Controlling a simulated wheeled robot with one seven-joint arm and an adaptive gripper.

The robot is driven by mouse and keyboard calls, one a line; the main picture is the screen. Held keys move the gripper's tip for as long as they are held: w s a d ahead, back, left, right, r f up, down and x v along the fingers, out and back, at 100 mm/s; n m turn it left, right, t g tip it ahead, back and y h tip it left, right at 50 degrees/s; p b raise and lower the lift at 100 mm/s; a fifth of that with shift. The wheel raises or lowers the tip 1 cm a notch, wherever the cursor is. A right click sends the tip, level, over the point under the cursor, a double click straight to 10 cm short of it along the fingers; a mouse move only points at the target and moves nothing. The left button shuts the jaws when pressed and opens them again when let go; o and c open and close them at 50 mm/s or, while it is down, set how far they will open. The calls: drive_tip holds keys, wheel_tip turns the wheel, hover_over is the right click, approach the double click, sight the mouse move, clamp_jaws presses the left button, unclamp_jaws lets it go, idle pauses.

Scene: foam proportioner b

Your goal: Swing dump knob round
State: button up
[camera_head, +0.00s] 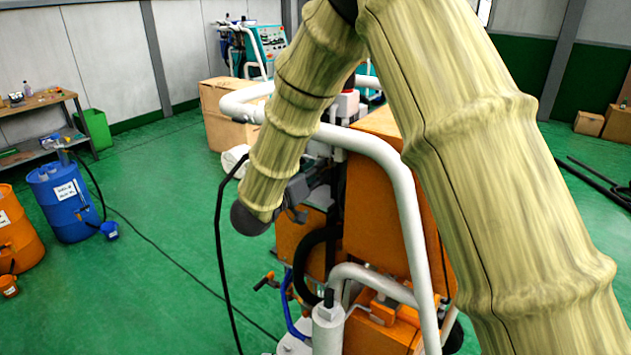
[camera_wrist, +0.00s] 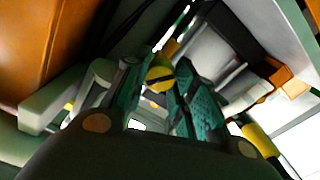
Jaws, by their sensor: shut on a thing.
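In the wrist view, a small round yellow knob (camera_wrist: 159,78) with a dark slot or bar across it sits between the teal-padded fingers of my gripper (camera_wrist: 160,88). The fingers are closed on it, and I take it for the dump knob. In the head view my gripper (camera_head: 305,190) reaches in at the left side of the orange machine (camera_head: 372,200). My own sleeved arm covers much of this spot, so the knob and fingertips cannot be made out there.
White tube rails (camera_head: 405,200) frame the machine close to my arm. A black hose (camera_head: 220,240) hangs at the left. Blue (camera_head: 65,205) and orange (camera_head: 18,235) drums stand further left. A cardboard box (camera_head: 225,120) stands behind. The green floor between is mostly clear.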

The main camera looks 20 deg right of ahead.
drive_tip(key=m+b, duration=0.6)
drive_tip(key=shift+f, duration=0.1)
drive_tip(key=m+b, duration=0.4)
drive_tip(key=shift+d+r, duration=0.1)
drive_tip(key=shift+r, duration=0.1)
drive_tip(key=shift+r+m+b, duration=0.1)
drive_tip(key=shift+m+b, duration=0.3)
drive_tip(key=o, duration=1.1)
drive_tip(key=shift+c, duration=0.2)
drive_tip(key=shift+s+f, duration=0.15)
drive_tip(key=shift+f, duration=0.2)
